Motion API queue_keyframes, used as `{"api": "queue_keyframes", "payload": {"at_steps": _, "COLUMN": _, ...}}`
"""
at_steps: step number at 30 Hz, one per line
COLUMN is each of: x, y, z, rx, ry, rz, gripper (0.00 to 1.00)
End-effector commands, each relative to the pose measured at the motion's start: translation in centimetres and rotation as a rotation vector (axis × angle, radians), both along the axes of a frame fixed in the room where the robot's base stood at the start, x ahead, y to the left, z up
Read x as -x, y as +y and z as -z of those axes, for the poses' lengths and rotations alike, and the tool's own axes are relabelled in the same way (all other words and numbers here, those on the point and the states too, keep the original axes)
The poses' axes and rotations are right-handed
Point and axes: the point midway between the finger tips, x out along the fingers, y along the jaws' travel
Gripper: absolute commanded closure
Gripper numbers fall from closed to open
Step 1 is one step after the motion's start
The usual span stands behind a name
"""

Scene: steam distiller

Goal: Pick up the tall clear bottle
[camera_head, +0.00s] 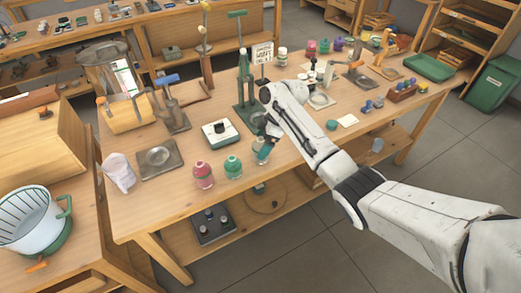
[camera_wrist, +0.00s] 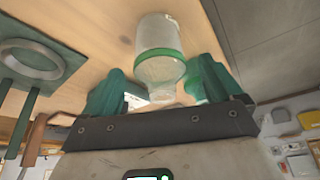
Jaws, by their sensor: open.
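A clear bottle (camera_wrist: 158,33) with a green band fills the upper middle of the wrist view, its narrower end pointing toward my gripper (camera_wrist: 163,80). The two green fingers stand apart on either side of that narrower end, and I cannot tell whether either touches it. In the head view my gripper (camera_head: 268,124) is over the front of the workbench. The bottle there (camera_head: 262,149) shows below the gripper, partly hidden by it, near the bench's front edge.
A green bottle (camera_head: 233,168) and a pink bottle (camera_head: 203,176) stand close by on the left. A white boxed device (camera_head: 220,131) and a green stand (camera_head: 246,118) are behind. A clear jug (camera_head: 119,173) stands at the bench's left end.

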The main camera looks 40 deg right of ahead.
Motion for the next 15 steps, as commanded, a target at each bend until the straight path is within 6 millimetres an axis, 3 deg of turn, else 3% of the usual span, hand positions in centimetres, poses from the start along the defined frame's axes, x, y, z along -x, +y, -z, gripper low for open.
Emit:
{"api": "queue_keyframes", "payload": {"at_steps": 11, "x": -0.26, "y": 0.3, "z": 1.02, "rx": 0.001, "ry": -0.001, "rz": 0.0, "gripper": 0.08}}
{"api": "queue_keyframes", "payload": {"at_steps": 15, "x": -0.27, "y": 0.31, "z": 1.01, "rx": -0.001, "ry": -0.001, "rz": 0.0, "gripper": 0.22}}
